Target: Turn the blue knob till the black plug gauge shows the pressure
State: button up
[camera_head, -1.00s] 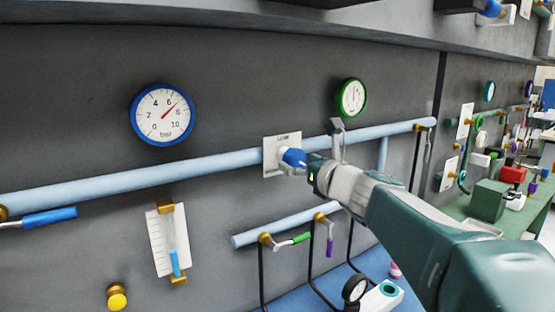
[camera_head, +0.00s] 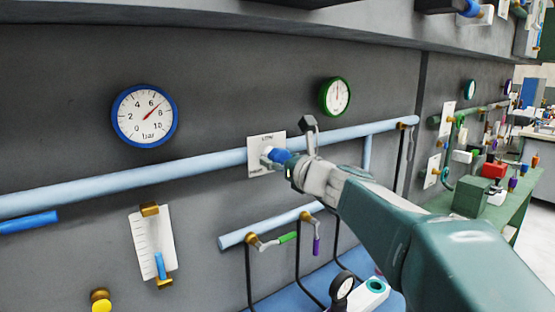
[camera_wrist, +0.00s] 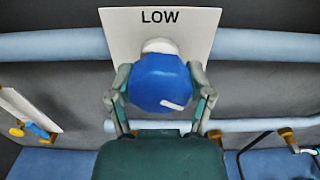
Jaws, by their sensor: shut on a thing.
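The blue knob (camera_head: 280,156) sits on a white plate (camera_head: 262,143) on the light-blue pipe. In the wrist view the knob (camera_wrist: 158,84) is centred below the word LOW, with a white mark at its lower right. My gripper (camera_wrist: 160,92) is shut on it, one finger on each side. In the head view my gripper (camera_head: 294,168) reaches the knob from the right. A small black-rimmed gauge (camera_head: 343,286) stands low in front, beside a white block with a teal ring (camera_head: 370,292). Its reading is too small to make out.
A blue-rimmed bar gauge (camera_head: 145,116) hangs at the left, its needle between 6 and 8. A green-rimmed gauge (camera_head: 335,97) hangs above the pipe (camera_head: 120,179). A lower pipe (camera_head: 270,227) carries green and purple levers. A green bench (camera_head: 510,205) stands at the right.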

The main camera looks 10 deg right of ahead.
jog(key=shift+n, duration=0.3)
jog(key=o, duration=1.1)
jog(key=shift+w+a, duration=0.1)
jog(key=shift+o, duration=0.2)
jog(key=v, duration=1.2)
jog(key=shift+a, duration=0.1)
